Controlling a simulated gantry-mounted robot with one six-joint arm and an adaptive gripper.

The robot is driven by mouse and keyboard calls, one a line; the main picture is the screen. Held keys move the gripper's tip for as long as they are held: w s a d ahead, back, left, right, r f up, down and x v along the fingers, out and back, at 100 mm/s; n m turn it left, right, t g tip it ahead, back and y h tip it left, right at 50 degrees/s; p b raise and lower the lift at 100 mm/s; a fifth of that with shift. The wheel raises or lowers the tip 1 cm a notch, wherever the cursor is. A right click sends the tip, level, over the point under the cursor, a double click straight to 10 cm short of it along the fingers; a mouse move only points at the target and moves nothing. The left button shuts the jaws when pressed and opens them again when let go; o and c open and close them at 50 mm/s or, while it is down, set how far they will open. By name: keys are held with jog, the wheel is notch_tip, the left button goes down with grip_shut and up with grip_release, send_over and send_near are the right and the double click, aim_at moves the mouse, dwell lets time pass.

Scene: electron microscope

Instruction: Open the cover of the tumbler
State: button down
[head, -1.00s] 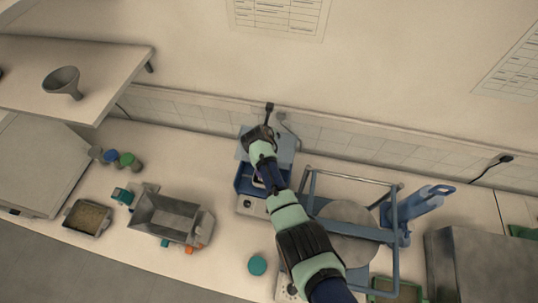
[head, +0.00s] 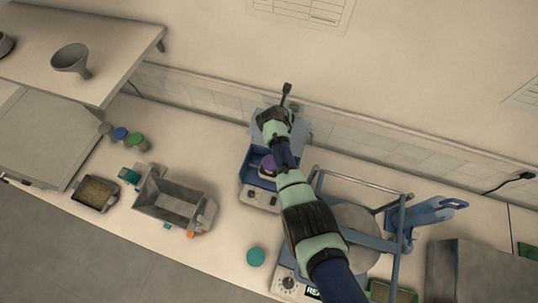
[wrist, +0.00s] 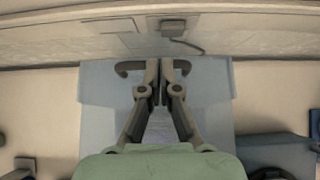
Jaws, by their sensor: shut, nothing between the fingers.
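The tumbler (head: 253,172) is a blue open box with a pale front panel on the bench. Something purple (head: 269,162) shows inside it, partly behind my arm. Its light-blue cover (head: 301,131) stands folded back at the rear, and the box is uncovered at the front. In the wrist view the cover (wrist: 98,105) is a broad panel with a dark handle (wrist: 128,68) at its far edge. My gripper (wrist: 160,68) is shut and empty over the cover, its fingertips by the middle of the handle. Contact cannot be told. My wrist hides much of the cover in the head view.
A framed machine with a round plate (head: 352,222) stands close right of the tumbler. A grey metal bin (head: 172,202) is to the left, and a teal lid (head: 256,257) lies in front. The tiled wall (head: 230,105) is close behind.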

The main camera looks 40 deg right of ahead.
notch_tip(320, 180, up, 13)
jog(key=s+a+p, duration=0.1)
jog(key=a+p, duration=0.1)
jog(key=p, duration=0.4)
jog(key=shift+s+a, duration=0.2)
jog(key=shift+a, duration=0.2)
jog(key=shift+f, duration=0.1)
jog(key=w+a+r+m+t+y, duration=0.15)
jog(key=a+r+m, duration=0.35)
jog(key=a, duration=0.5)
jog(key=a+r+m+t+y, duration=0.1)
jog(key=a+r+m+t, duration=0.2)
jog(key=a+m, duration=0.55)
jog(key=s+a+r+m+t+y, duration=0.1)
jog(key=s+a+r+m, duration=0.2)
jog(key=a, duration=0.4)
jog(key=s+a+r+m+t+y, duration=0.2)
jog(key=s+a+r+m, duration=0.1)
jog(key=a, duration=0.5)
jog(key=s+a+r+m+t+y, duration=0.1)
jog(key=s+a+r+m+y, duration=0.1)
jog(key=a, duration=0.5)
jog(key=s+r+m, duration=0.1)
jog(key=s+r, duration=0.1)
jog(key=s, duration=0.1)
jog(key=shift+s+a+r+m, duration=0.25)
jog(key=shift+m, duration=0.1)
